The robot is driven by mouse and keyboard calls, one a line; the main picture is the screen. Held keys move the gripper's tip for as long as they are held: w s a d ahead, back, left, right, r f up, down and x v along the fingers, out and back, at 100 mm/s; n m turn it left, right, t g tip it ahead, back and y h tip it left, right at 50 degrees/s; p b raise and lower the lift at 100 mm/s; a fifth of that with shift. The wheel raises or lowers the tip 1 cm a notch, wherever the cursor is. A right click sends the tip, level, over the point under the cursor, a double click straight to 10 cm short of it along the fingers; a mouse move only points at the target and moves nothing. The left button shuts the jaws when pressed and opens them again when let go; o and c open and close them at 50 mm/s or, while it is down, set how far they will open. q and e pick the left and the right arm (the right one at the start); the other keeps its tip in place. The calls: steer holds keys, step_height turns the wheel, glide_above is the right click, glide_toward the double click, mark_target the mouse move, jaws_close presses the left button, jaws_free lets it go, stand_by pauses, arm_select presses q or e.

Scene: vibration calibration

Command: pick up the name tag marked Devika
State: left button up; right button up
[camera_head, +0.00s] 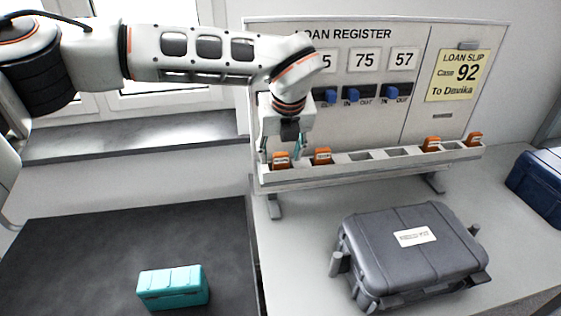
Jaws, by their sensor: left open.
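Several orange name tags stand in the slots of a long pale rack (372,172) below the loan register board. The far-left tag (281,160) and a second tag (322,157) are at the left end. Another tag (431,144) and the end tag (474,139) are at the right. The writing on the tags is too small to read, so I cannot tell which says Devika. My left gripper (283,150) points down, open, with its fingertips around or just above the far-left tag. I cannot tell whether it touches it. My right gripper is not in view.
The loan register board (415,117) behind the rack carries number cards, blue switches (350,96) and a yellow slip (464,75) reading "Case 92 To Devika". A grey case (415,255) stands in front. A teal box (172,288) lies on the dark mat (90,260). A blue case (537,187) is at right.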

arm_select(q)
steer(key=shift+x, duration=0.75)
steer(key=c, duration=1.1)
steer(key=shift+r, duration=0.1)
